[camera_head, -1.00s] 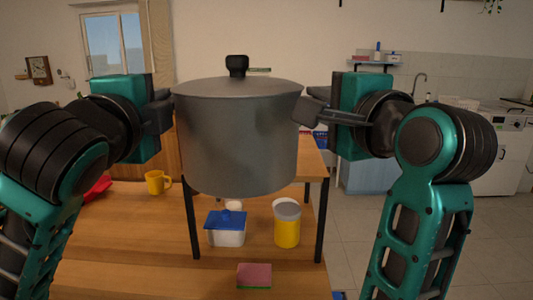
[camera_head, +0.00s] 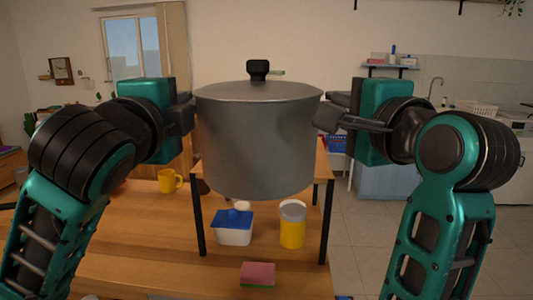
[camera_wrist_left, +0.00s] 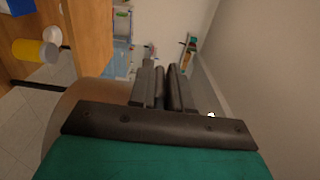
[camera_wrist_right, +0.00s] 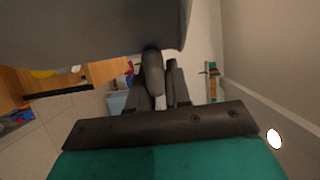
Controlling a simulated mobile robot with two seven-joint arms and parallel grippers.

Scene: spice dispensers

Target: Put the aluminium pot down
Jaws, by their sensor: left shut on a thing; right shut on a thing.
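The grey aluminium pot (camera_head: 258,145) with its lid and black knob (camera_head: 258,70) hangs upright between my two grippers, in front of the table shelf in the head view. My left gripper (camera_head: 190,113) is shut at the pot's left side near the rim. My right gripper (camera_head: 325,118) is shut at its right side near the rim. The handles are mostly hidden by the fingers. The pot also fills the top of the right wrist view (camera_wrist_right: 90,30). I cannot tell from the head view how high its base is above the surface behind it.
On the wooden table (camera_head: 150,240) stand a white container with a blue lid (camera_head: 234,228), a yellow jar (camera_head: 292,228), a yellow mug (camera_head: 169,181) and a pink-and-green sponge (camera_head: 257,273). A raised shelf with black legs (camera_head: 199,220) stands behind the pot. Bare wood lies at the front left.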

